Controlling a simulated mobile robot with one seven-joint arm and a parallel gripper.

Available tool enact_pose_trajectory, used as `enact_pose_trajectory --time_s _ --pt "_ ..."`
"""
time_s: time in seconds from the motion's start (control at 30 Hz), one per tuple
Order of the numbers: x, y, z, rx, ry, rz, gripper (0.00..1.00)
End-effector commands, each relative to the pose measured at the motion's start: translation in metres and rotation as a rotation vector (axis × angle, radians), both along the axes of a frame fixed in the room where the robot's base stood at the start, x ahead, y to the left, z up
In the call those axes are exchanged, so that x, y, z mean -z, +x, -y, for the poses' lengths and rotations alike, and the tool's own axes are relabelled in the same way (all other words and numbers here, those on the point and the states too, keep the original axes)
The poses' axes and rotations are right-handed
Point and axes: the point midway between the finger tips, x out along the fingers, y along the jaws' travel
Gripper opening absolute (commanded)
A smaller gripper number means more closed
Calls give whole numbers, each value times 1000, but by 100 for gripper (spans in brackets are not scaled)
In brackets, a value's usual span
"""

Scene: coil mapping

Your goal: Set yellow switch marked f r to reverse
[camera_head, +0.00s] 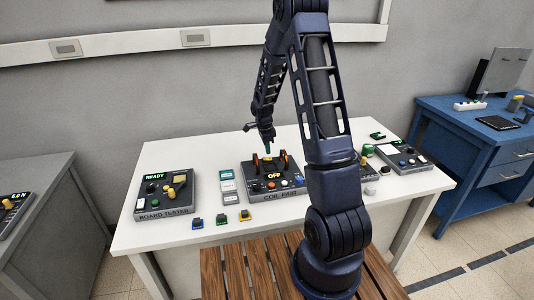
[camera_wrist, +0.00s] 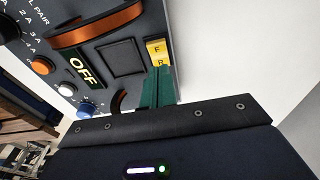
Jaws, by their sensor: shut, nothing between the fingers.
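The yellow switch (camera_wrist: 155,50) marked F and R sits on the coil pair panel (camera_wrist: 185,25) in the wrist view. F is on its upper part and R on its lower part. My gripper's green fingers (camera_wrist: 161,72) are shut and empty, with their tips at the R end of the switch. I cannot tell whether they touch it or which way it is tilted. In the head view, my gripper (camera_head: 267,149) is over the back of the coil pair box (camera_head: 300,192).
The panel carries an OFF display (camera_wrist: 83,69), an orange coil (camera_wrist: 98,26), an orange button (camera_wrist: 42,65), a white button (camera_wrist: 66,90) and a blue knob (camera_wrist: 86,110). The board tester (camera_head: 165,193) stands to the left on the white table (camera_head: 130,238).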

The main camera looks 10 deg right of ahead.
Motion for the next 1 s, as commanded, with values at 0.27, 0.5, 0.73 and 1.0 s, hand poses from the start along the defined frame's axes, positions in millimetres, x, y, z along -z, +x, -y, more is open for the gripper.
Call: enact_pose_trajectory --time_s 0.27,0.5,0.73,1.0 --pt "-56 1 8 0 0 4 0" --pt "-96 0 15 1 0 2 0" --pt "-113 0 18 -1 0 0 0" --pt "-115 0 18 -1 0 0 0"
